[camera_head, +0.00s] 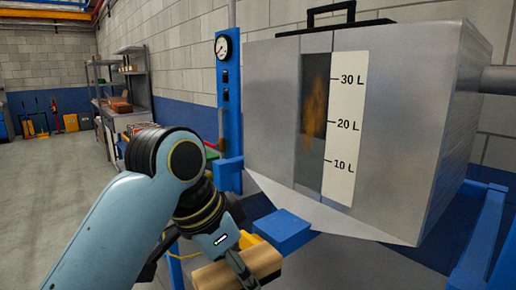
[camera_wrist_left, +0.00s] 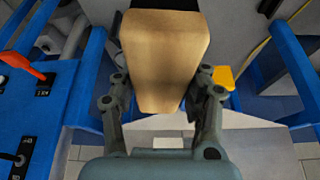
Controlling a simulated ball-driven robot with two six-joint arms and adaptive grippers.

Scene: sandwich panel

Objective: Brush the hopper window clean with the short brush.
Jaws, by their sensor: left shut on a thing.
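The hopper (camera_head: 400,110) is a grey metal box with a tall dark window (camera_head: 313,125) in its front face. Orange-brown dust covers the upper and middle part of the window, and its lower part looks clearer. My left gripper (camera_head: 245,272) is below and to the left of the window, apart from it. It is shut on a wooden block-shaped handle, which looks like the short brush (camera_head: 262,262). The handle fills the space between the fingers in the left wrist view (camera_wrist_left: 165,55). A dark edge shows at its far end; the bristles cannot be made out. My right gripper is not in view.
A white scale (camera_head: 346,130) marked 10 L to 30 L runs beside the window. A blue post with a gauge (camera_head: 223,47) stands left of the hopper. Blue frame parts (camera_head: 284,228) lie under it. A red lever (camera_wrist_left: 22,63) shows in the left wrist view. Open floor lies at far left.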

